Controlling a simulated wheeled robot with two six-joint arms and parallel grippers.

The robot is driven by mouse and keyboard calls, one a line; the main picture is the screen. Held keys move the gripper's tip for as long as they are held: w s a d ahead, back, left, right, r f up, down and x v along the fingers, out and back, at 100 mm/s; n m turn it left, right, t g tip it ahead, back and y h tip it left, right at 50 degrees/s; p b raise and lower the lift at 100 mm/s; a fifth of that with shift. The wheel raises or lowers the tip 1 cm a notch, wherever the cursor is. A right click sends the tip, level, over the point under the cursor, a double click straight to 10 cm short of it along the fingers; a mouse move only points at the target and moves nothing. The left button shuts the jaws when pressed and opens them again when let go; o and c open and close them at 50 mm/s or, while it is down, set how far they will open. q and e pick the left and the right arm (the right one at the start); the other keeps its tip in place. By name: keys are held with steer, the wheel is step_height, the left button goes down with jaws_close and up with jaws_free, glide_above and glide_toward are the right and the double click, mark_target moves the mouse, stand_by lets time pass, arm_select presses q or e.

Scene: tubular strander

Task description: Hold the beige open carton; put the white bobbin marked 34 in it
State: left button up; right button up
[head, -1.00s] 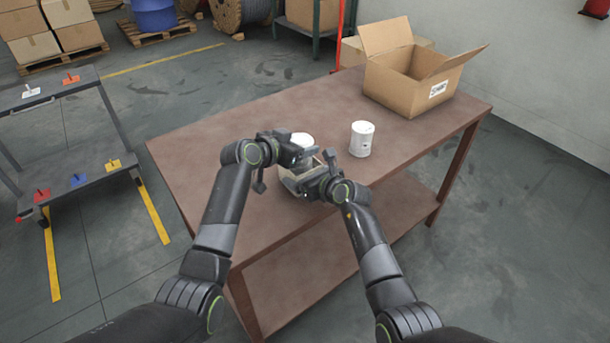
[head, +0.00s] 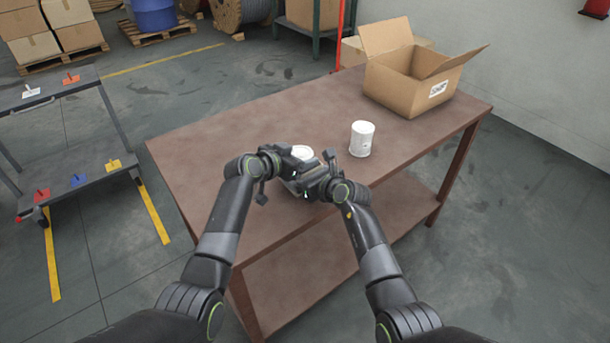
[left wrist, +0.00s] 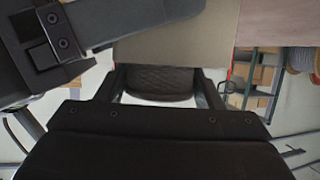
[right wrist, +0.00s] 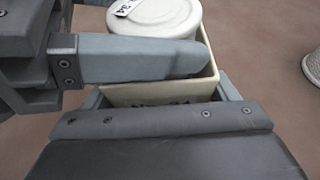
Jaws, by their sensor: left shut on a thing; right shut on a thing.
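The beige open carton (right wrist: 150,93) stands close below my right wrist camera, with dark lettering on its near wall. The white bobbin (right wrist: 152,18) is at the carton's mouth, its lower part hidden by the wall and a grey finger; its top label reads 34 in part. In the head view the bobbin (head: 302,153) shows between my grippers. My right gripper (head: 316,184) is shut on the carton wall. Whether the bobbin touches the carton's floor is hidden.
Another white bobbin (head: 361,139) stands upright on the brown table (head: 225,150), right of my grippers. A large open cardboard box (head: 405,88) stands at the table's far right. The table's left part is clear. A grey cart (head: 60,100) stands at the left.

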arm_select(q)
steer(key=o, duration=1.1)
steer(key=shift+f, duration=0.1)
steer(key=shift+s+a, duration=0.1)
steer(key=shift+s, duration=0.05)
steer(key=v, duration=1.1)
steer(key=shift+s+a+r, duration=0.2)
steer(key=shift+a+r, duration=0.05)
steer(key=shift+a, duration=0.05)
arm_select(e)
steer(key=o, duration=0.9)
steer(key=shift+s+r, duration=0.1)
steer(key=v, duration=1.1)
steer(key=shift+s+d, duration=0.25)
steer(key=shift+d, duration=0.05)
